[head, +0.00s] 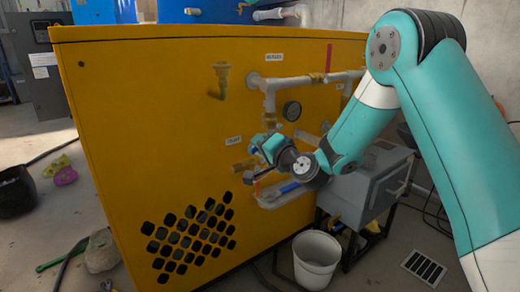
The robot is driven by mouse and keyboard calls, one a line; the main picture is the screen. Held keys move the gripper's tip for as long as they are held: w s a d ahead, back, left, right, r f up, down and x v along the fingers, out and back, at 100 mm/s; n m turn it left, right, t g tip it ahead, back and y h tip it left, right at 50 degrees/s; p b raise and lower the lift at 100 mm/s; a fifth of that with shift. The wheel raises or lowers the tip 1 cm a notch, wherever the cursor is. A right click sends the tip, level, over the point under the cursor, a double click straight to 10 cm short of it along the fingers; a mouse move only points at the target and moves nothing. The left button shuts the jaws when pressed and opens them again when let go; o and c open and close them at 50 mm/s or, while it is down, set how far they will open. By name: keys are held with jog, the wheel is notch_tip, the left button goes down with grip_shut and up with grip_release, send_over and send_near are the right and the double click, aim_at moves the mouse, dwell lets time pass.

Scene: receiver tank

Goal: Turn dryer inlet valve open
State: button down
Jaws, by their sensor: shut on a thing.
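The yellow dryer cabinet (150,110) fills the middle of the head view, with grey pipework (285,82) on its front. A small white label (233,141), too small to read surely, sits left of my gripper (257,150). A brass fitting (242,165) sticks out just below that label. My gripper is at the pipework beside this fitting and is shut on a valve handle, which my gripper and wrist mostly hide. I cannot tell the handle's angle.
A round gauge (292,110) is just above my wrist. A blue-handled part (290,187) lies below it. A grey box on a stand (367,185) and a white bucket (317,260) stand at the right. Loose items lie on the floor at left.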

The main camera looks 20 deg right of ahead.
jog(key=shift+f, duration=0.1)
dwell(0.4)
jog(key=c, duration=1.1)
grip_release()
jog(key=shift+o, duration=0.2)
jog(key=b+v, duration=1.5)
jog(key=v, duration=0.2)
jog(key=shift+s, duration=0.2)
